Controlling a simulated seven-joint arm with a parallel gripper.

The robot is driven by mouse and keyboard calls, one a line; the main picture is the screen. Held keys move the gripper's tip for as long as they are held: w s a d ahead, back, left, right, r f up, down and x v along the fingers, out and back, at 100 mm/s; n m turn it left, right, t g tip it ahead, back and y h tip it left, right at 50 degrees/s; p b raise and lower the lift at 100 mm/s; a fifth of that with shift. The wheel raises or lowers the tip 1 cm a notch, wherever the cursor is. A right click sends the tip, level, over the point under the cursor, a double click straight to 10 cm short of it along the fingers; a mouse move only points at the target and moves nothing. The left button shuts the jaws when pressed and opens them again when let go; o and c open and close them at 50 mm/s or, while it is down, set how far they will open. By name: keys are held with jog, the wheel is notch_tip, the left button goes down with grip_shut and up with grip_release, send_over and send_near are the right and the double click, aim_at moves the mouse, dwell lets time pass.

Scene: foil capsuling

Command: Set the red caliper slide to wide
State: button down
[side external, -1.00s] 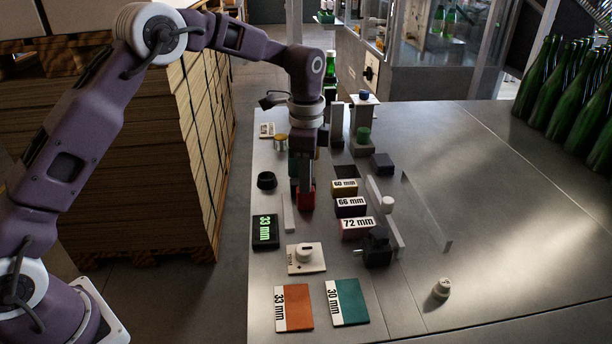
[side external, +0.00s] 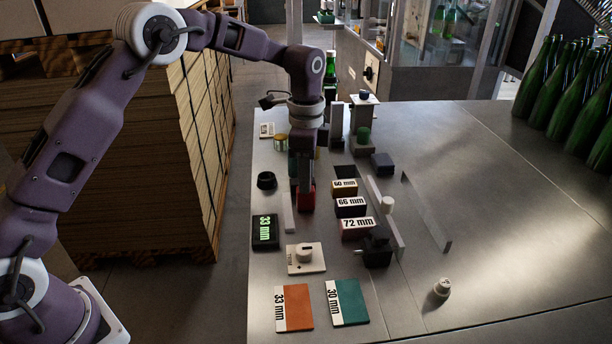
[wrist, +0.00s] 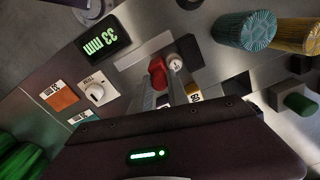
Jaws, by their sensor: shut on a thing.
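The red caliper slide (side external: 306,199) sits on the metal table in the side view, below my gripper (side external: 305,184). My gripper points straight down and its fingers are shut on the red slide. In the wrist view the red slide (wrist: 157,72) shows between the fingertips, beside a small white round piece (wrist: 175,64). A pale upright bar (side external: 288,212) stands just left of the slide. The black display (side external: 265,231) beside it reads 33 mm in green, also in the wrist view (wrist: 95,42). The fingers hide part of the slide.
Blocks marked 60 mm (side external: 344,187), 66 mm (side external: 351,206) and 72 mm (side external: 357,227) stand close to the right. A white dial plate (side external: 306,258), an orange card (side external: 293,307) and a teal card (side external: 347,302) lie in front.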

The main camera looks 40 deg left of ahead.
jog(key=s+d, duration=0.3)
jog(key=shift+s+d, duration=0.15)
jog(key=shift+d, duration=0.05)
jog(key=c, duration=1.3)
grip_release()
jog(key=shift+o, duration=0.2)
jog(key=shift+r, duration=0.1)
notch_tip(320, 180, up, 7)
